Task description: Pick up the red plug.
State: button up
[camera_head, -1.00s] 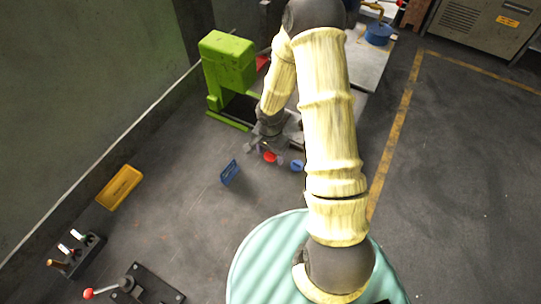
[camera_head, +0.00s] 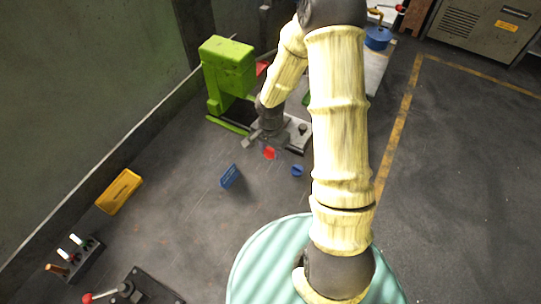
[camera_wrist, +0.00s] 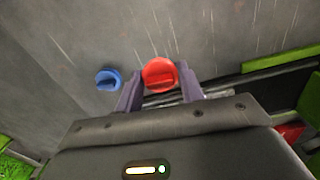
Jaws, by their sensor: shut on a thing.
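The red plug (camera_wrist: 159,73) is a round red piece with a raised bar across its face. It sits between the two fingers of my gripper (camera_wrist: 160,90) in the wrist view, and the fingers are shut on it. In the head view the red plug (camera_head: 269,154) shows just below my gripper (camera_head: 258,145), apart from the floor as far as I can tell. A blue plug (camera_head: 297,171) lies on the floor to its right. The blue plug also shows left of the fingers in the wrist view (camera_wrist: 108,80).
A green press (camera_head: 228,68) stands behind my gripper, with a grey plate (camera_head: 298,132) beside it. A yellow tray (camera_head: 120,191) and a lever box (camera_head: 75,259) are at far left.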

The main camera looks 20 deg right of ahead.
aim_at(271, 150)
notch_tip(271, 150, up, 6)
jog(key=shift+f, duration=0.25)
jog(key=shift+f, duration=0.1)
dwell(0.4)
